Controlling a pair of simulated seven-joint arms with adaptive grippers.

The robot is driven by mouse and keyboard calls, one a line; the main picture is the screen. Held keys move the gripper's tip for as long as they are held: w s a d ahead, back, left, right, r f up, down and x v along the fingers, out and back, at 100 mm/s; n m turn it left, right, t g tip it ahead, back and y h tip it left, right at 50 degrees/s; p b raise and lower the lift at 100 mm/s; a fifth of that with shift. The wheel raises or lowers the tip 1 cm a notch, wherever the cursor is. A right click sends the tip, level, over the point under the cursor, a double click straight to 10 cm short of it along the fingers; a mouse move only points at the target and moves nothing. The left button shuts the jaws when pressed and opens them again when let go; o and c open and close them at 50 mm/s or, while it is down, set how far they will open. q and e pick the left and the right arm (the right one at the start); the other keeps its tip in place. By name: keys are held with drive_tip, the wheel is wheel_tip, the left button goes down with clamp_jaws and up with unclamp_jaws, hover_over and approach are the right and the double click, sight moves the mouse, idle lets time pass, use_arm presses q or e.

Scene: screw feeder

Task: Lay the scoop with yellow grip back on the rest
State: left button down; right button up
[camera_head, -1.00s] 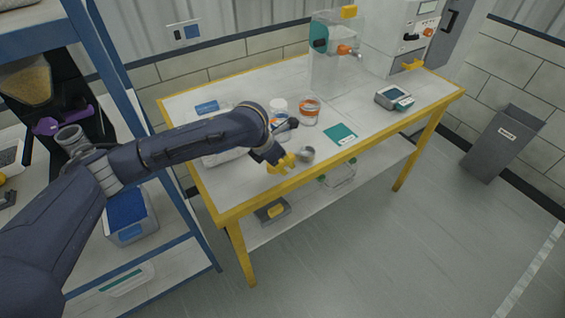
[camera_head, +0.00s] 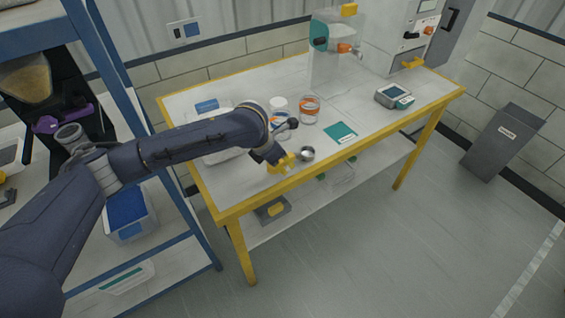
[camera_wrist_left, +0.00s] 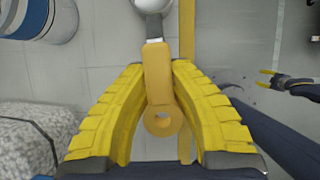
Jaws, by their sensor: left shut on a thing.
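My left gripper (camera_head: 281,163) is shut on the yellow grip of the scoop, above the table's front edge. In the left wrist view the yellow grip (camera_wrist_left: 158,85), with a hole in its end, lies between the ribbed yellow fingers (camera_wrist_left: 160,110). The scoop's metal bowl (camera_head: 307,153) points away from the fingers; I cannot tell whether it touches the table. It is partly cut off at the top of the wrist view (camera_wrist_left: 152,5). My right gripper (camera_wrist_left: 268,79) shows small at the right of the wrist view, open and empty. I cannot make out the rest.
The yellow-edged table (camera_head: 365,122) holds a white jar (camera_head: 279,104), an orange-banded jar (camera_head: 310,112), a teal mat (camera_head: 341,132) and a small device (camera_head: 394,97). A clear feeder (camera_head: 335,60) stands at the back. A blue-framed shelf (camera_head: 118,80) is at left.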

use_arm(q)
drive_tip(key=shift+f, duration=0.15)
drive_tip(key=c, duration=1.2)
unclamp_jaws()
